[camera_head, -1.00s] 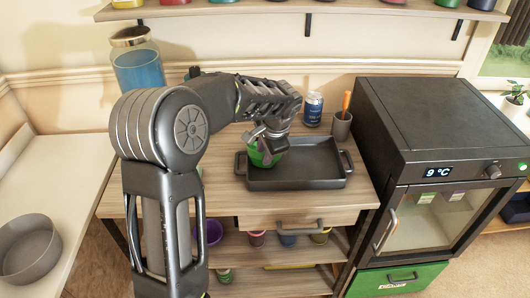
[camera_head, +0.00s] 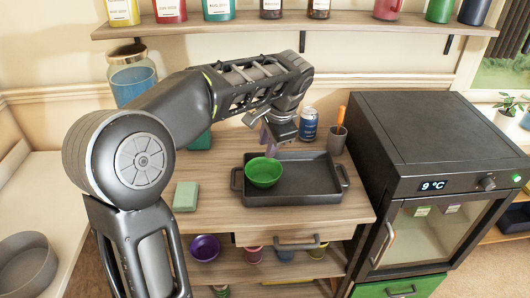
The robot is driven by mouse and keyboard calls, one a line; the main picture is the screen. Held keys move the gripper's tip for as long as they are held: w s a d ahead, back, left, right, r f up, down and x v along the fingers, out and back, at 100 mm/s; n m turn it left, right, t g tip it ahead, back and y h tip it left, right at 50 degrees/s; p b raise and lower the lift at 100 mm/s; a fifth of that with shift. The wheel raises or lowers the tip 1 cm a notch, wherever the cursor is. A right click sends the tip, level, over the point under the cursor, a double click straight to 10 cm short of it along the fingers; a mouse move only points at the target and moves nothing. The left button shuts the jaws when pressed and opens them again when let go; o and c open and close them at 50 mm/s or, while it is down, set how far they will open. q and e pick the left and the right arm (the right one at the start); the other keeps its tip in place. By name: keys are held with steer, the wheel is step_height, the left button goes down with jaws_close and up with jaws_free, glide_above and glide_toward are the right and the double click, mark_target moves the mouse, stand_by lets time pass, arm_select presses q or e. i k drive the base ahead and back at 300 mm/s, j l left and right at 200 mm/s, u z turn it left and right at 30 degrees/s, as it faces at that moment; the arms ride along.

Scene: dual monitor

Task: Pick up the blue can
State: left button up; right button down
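The blue can (camera_head: 309,124) stands upright at the back of the wooden table, just behind the dark tray. My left gripper (camera_head: 267,145) points down above the back left part of the tray, left of the can and apart from it. Its fingers are small and partly overlap one another, so I cannot tell whether they are open or shut. My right gripper is not in view.
The dark tray (camera_head: 310,198) holds a green bowl (camera_head: 263,172). A grey cup (camera_head: 337,140) with an orange-handled tool stands right of the can, near the black fridge (camera_head: 430,135). A green block (camera_head: 186,196) lies on the left of the table (camera_head: 215,215). A shelf (camera_head: 200,25) hangs above.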

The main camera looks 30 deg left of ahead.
mark_target(309, 115)
steer(key=i+l+u, duration=0.15)
steer(key=i+l, duration=0.25)
steer(key=i, duration=0.25)
steer(key=i+l+u, duration=0.15)
steer(key=i+l, duration=0.3)
steer(key=i, duration=0.15)
